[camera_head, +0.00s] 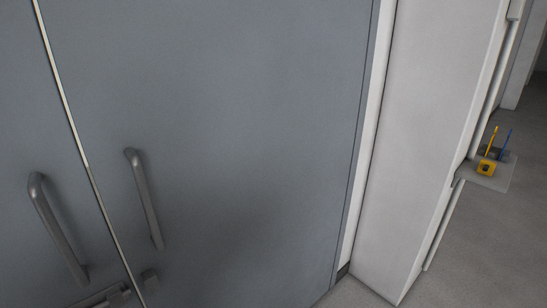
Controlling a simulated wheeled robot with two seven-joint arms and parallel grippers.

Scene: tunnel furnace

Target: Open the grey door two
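A grey double door fills the left and middle of the head view. Its right leaf (240,120) and left leaf (25,120) meet at a thin pale seam, with no visible gap. A bar handle (145,198) stands on the right leaf near the seam. Another bar handle (57,228) stands on the left leaf. A latch or bolt (110,297) sits low at the seam, partly cut off by the bottom edge. Neither of my grippers shows. I cannot tell which leaf is door two.
A white frame and wall (430,110) stand right of the door. Grey floor (490,240) lies open at the right. Further back, a yellow object and a blue one (487,166) stand on a pale mat or plate by the wall.

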